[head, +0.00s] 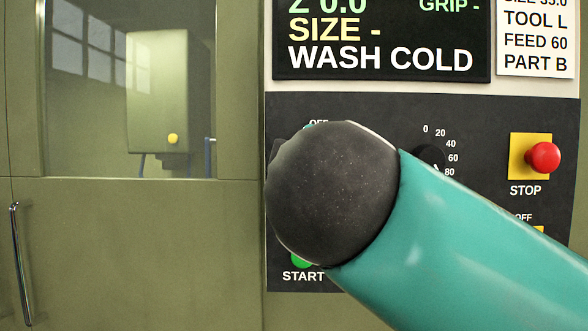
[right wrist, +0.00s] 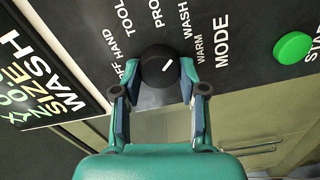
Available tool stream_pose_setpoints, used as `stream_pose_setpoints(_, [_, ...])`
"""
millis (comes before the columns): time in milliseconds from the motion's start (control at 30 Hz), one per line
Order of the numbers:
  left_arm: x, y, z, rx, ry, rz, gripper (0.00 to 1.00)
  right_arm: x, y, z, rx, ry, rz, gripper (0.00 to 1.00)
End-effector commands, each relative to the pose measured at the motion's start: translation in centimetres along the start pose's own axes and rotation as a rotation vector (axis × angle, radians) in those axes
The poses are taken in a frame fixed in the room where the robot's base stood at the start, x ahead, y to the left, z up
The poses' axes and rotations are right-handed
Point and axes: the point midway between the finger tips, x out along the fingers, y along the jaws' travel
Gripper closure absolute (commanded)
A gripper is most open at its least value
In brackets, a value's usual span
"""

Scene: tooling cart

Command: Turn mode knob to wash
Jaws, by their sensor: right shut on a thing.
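The mode knob (right wrist: 157,69) is a round black knob with a white pointer line, on a dark panel in the right wrist view. Its pointer slants up and to the right in that view, roughly toward the WASH label (right wrist: 185,20). My right gripper (right wrist: 162,88) is shut on the knob, one finger on each side. In the head view my right arm covers the knob and gripper. My left gripper is in neither view.
The display (head: 380,40) reads WASH COLD. A numbered dial (head: 430,155) is partly behind my arm, with a red stop button (head: 543,157) farther right. The green start button (right wrist: 292,47) is near the knob. A windowed door (head: 130,240) with a handle is at left.

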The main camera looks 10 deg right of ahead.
Motion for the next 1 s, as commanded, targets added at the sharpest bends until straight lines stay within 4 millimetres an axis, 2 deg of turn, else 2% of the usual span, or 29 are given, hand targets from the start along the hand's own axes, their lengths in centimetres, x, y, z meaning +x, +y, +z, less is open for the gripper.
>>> stream_pose_setpoints(33, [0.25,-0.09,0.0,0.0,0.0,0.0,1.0,0.05,-0.68,0.08,0.013,-0.007,-0.014,0.93])
stream_pose_setpoints(600, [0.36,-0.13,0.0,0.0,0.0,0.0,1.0,0.07,-0.67,0.02,0.047,-0.008,-0.015,0.93])
stream_pose_setpoints(633, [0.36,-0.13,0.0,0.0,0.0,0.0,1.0,0.07,-0.68,0.02,0.047,-0.007,-0.015,0.55])
stream_pose_setpoints(700, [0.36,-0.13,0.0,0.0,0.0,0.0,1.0,0.07,-0.68,-0.02,0.047,-0.006,-0.015,0.43])
stream_pose_setpoints(767, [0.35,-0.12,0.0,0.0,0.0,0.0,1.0,0.06,-0.6,-0.02,0.047,-0.005,-0.013,0.33])
stream_pose_setpoints(1000, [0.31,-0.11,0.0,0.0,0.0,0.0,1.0,0.03,-0.33,0.02,0.049,-0.004,-0.008,0.33])
